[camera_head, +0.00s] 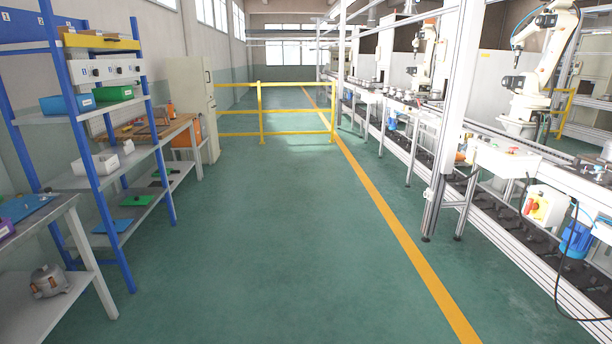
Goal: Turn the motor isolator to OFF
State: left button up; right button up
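A pale box with a red rotary knob on a yellow face, which looks like the motor isolator (532,207), is mounted on the side of the conveyor frame at the right. Its knob position is too small to read. A blue motor (575,239) hangs just to its right, with a dark cable looping near it. Neither of my grippers is in view.
The conveyor line (500,225) runs along the right, with white robot arms (545,60) behind it. A blue-framed shelf (75,130) and a workbench (40,225) stand at the left. Yellow railings (262,112) cross the far aisle. The green floor (260,240) between is clear.

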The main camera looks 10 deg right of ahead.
aim_at(530, 205)
jog(key=z, duration=0.1)
jog(key=i, duration=2.25)
jog(key=z, duration=0.8)
jog(key=i, duration=2.2)
jog(key=z, duration=1.35)
jog(key=i, duration=1.4)
jog(key=z, duration=0.4)
